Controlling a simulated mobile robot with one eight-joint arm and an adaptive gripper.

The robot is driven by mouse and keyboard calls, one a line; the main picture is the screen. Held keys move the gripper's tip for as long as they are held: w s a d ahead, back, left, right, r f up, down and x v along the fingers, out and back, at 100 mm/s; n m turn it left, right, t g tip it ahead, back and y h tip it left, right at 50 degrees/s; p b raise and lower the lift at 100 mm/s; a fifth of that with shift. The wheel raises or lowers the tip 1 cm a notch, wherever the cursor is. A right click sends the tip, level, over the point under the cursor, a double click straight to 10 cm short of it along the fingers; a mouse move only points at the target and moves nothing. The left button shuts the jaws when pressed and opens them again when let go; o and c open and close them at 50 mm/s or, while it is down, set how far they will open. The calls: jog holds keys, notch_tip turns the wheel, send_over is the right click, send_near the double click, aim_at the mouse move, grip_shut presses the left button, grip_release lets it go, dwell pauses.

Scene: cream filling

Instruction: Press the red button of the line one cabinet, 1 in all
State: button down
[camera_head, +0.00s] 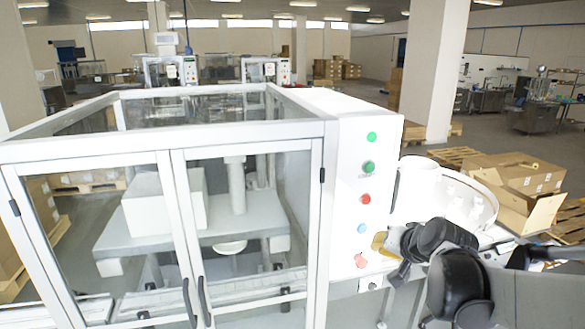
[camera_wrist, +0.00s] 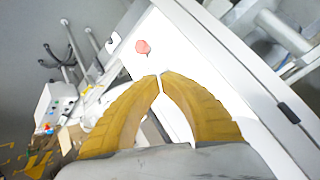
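The white line one cabinet (camera_head: 345,120) has glazed doors and a control panel on its right side. On the panel, top to bottom, are a green light (camera_head: 372,137), a green button (camera_head: 369,168), the red button (camera_head: 366,199), a blue button (camera_head: 362,229) and a salmon-red knob (camera_head: 361,261). My gripper's yellow fingers (camera_head: 380,243) are just right of the panel's lower part, below the red button. In the wrist view my gripper (camera_wrist: 160,76) has its fingertips together, with nothing visible between them. A salmon-red knob (camera_wrist: 142,47) appears just beyond the tips, apparently the panel's lowest one.
A round white bowl-like machine part (camera_head: 465,200) stands right of the panel, behind my arm. Cardboard boxes (camera_head: 520,175) on pallets lie farther right. Pillars and other machines stand behind. Grey floor is open at the back right.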

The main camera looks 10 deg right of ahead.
aim_at(366, 199)
jog(key=shift+m, duration=0.4)
jog(key=w+d+r+p, duration=0.1)
jog(key=r, duration=0.1)
jog(key=w+d+r+p, duration=0.1)
jog(key=d, duration=0.1)
jog(key=shift+w+d+r+p, duration=0.1)
jog(key=shift+d+r+p, duration=0.2)
jog(key=shift+r+p, duration=0.1)
jog(key=shift+w, duration=0.1)
jog(key=shift+w+a+b, duration=0.15)
jog(key=shift+w+b, duration=0.05)
jog(key=shift+w, duration=1.95)
jog(key=shift+w+a+b, duration=0.1)
jog(key=shift+w+b, duration=0.05)
jog(key=shift+w, duration=2)
jog(key=shift+w, duration=0.1)
jog(key=shift+w, duration=0.35)
jog(key=shift+w+b, duration=0.3)
jog(key=shift+w, duration=0.2)
jog(key=shift+s, duration=0.95)
